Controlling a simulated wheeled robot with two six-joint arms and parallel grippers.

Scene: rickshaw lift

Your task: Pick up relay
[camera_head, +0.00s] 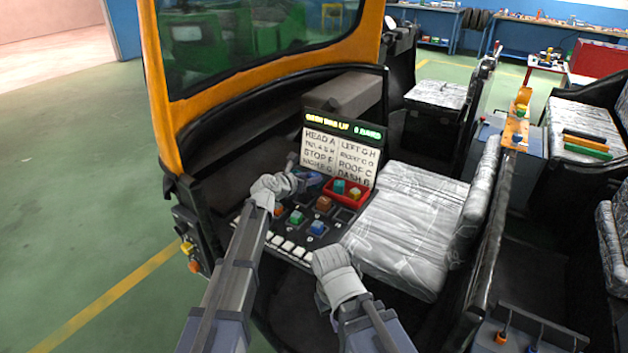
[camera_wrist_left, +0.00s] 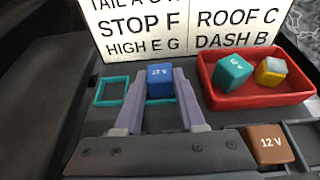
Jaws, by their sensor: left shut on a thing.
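My left gripper (camera_head: 300,181) reaches over the panel in front of the label board. In the left wrist view its jaws (camera_wrist_left: 160,78) are shut on a blue relay (camera_wrist_left: 160,86) marked 12 V. I cannot tell whether this relay is clear of the panel. The red tray (camera_wrist_left: 258,96) right of it holds a teal relay (camera_wrist_left: 231,71) and a yellow-and-grey relay (camera_wrist_left: 270,71). A brown 12 V relay (camera_wrist_left: 269,144) sits on the panel near the tray; it also shows in the head view (camera_head: 323,204). My right gripper's fingers are hidden; its wrist shows low beside the seat.
The label board (camera_head: 342,153) stands behind the panel under a green-lit display. More relays, one green (camera_head: 296,217) and one blue (camera_head: 318,228), sit nearer, above a row of white keys (camera_head: 288,246). A teal-edged slot (camera_wrist_left: 113,91) is empty. The wrapped seat (camera_head: 405,235) is clear.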

